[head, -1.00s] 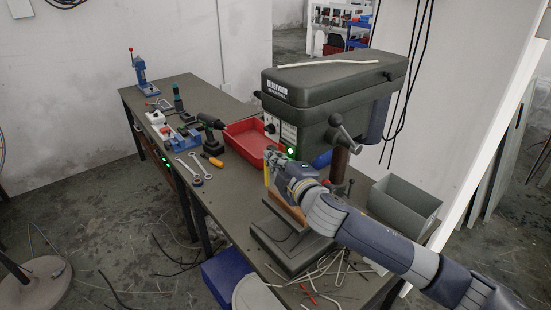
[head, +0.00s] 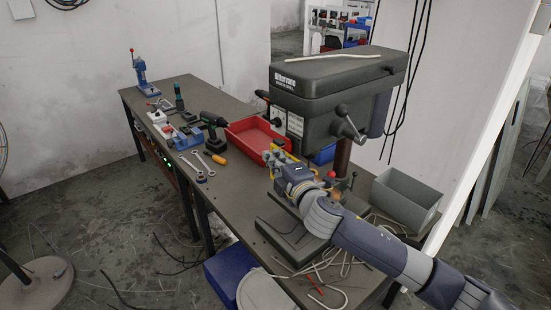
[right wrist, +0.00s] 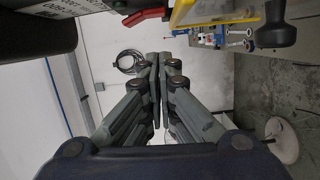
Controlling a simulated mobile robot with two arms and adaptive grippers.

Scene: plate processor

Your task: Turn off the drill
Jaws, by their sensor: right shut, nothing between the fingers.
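The drill is a dark green-grey drill press (head: 325,80) on the bench at the right in the head view. Its front has a knob and a pale label plate (head: 295,125). Its head also shows at the upper left of the right wrist view (right wrist: 40,35). No lit green light shows on it now; I cannot tell whether it is off or covered. My right gripper (head: 270,158) is just below and in front of the drill's head, beside yellow parts. In the right wrist view its fingers (right wrist: 159,65) are together and empty. My left gripper is not in view.
Rods and cables (head: 340,265) clutter the bench's front. The yellow part (right wrist: 183,14) is close in the right wrist view.

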